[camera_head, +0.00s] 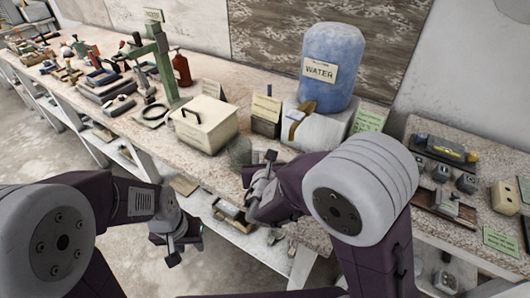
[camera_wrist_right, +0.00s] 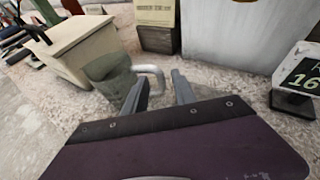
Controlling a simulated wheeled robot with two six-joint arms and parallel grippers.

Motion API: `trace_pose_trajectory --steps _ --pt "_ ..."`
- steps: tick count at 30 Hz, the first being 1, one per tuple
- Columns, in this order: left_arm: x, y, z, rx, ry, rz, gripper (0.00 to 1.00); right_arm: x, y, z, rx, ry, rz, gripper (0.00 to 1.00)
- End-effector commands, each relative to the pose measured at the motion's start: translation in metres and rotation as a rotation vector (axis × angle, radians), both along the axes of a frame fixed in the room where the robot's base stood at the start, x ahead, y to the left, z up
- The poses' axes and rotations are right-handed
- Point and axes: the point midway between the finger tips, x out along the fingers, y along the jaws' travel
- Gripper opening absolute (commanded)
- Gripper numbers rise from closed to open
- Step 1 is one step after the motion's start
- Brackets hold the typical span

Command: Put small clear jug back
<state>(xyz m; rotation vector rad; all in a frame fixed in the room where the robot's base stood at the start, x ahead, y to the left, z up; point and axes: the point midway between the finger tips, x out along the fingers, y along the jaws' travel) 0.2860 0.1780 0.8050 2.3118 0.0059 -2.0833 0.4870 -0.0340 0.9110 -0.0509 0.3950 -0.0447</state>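The small clear jug (camera_wrist_right: 110,82) stands on the bench in the right wrist view, with its pale handle (camera_wrist_right: 151,72) toward my right gripper (camera_wrist_right: 162,90). The two fingers are apart, one on each side of the handle's outer end as seen from the wrist; I cannot tell if they touch it. In the head view the jug (camera_head: 239,152) is a faint see-through shape beside my right gripper (camera_head: 266,164), at the bench's front edge. My left gripper (camera_head: 173,252) hangs low in front of the bench, with nothing visible in it; its finger gap is unclear.
A cream box (camera_head: 204,125) stands just left of the jug. A small sign block (camera_head: 266,116) and a white stand with a blue water jug (camera_head: 332,66) are behind. A dark number sign (camera_wrist_right: 300,80) stands at the right. Tools crowd the left bench.

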Motion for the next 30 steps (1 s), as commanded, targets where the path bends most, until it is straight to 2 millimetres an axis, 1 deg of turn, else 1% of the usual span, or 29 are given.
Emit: trace_pose_trajectory --steps 1,6,9,12,27,29,30 --pt "0.000 0.000 0.002 0.000 0.000 0.000 0.36 -0.009 0.002 0.006 0.001 -0.002 0.004 0.33" --pt "0.000 0.000 0.007 0.000 0.000 0.000 0.36 -0.038 0.003 0.018 0.001 -0.002 0.004 0.33" --pt "0.000 0.000 0.009 0.000 0.000 0.000 0.36 -0.051 0.004 0.023 0.002 -0.002 0.003 0.33" --pt "0.000 0.000 0.010 0.000 0.000 0.000 0.36 -0.058 0.004 0.025 0.001 -0.001 0.002 0.33" --pt "0.000 0.000 0.009 0.000 0.000 0.000 0.36 -0.060 0.003 0.025 0.001 0.000 -0.001 0.33" --pt "0.000 0.000 0.011 0.000 0.000 0.000 0.36 -0.060 -0.002 0.026 0.010 0.006 -0.022 0.33" --pt "0.000 0.000 0.015 0.000 0.000 0.000 0.36 -0.060 -0.012 0.026 0.031 0.022 -0.067 0.33"
